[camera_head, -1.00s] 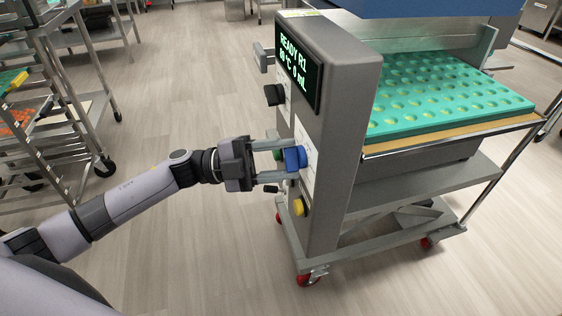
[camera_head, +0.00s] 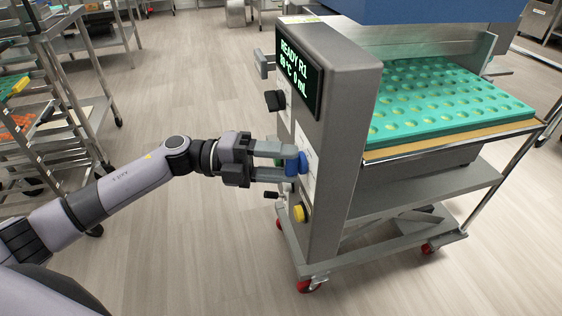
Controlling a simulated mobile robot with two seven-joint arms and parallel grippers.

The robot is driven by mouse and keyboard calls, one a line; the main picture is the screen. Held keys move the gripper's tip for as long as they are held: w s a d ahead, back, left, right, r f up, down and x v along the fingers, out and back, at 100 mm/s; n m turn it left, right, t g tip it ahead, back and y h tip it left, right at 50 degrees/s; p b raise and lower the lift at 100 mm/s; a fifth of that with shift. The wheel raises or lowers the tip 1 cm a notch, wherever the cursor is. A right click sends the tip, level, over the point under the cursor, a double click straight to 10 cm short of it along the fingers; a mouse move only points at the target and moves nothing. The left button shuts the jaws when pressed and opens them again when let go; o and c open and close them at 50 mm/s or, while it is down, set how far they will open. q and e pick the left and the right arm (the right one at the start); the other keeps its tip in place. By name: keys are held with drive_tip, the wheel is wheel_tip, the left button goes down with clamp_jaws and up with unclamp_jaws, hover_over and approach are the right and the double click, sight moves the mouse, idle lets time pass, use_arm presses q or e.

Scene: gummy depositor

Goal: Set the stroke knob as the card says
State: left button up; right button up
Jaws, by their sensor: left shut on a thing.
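A blue knob (camera_head: 302,163) sits on the front panel of the grey control box (camera_head: 345,130). My left gripper (camera_head: 289,163) is shut on the blue knob, one finger above and one below. The fingers and the knob hide the scale around it. A dark display (camera_head: 298,68) above reads "READY R1", "60 °C 0 mL" in green, as far as I can tell. White label areas show beside the knob, but their text is too small to read. I cannot make out a card. My right gripper is not in view.
A black knob (camera_head: 275,100) is above the blue knob, and a yellow button (camera_head: 299,213) below it. A teal mould tray (camera_head: 440,100) lies on the machine at right. A metal rack (camera_head: 60,130) stands at left. The floor between is clear.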

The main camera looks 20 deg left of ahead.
use_arm(q)
drive_tip(key=o, duration=1.1)
drive_tip(key=shift+c, duration=0.2)
drive_tip(key=v, duration=0.7)
drive_tip(key=shift+b, duration=0.3)
drive_tip(key=shift+a, duration=0.1)
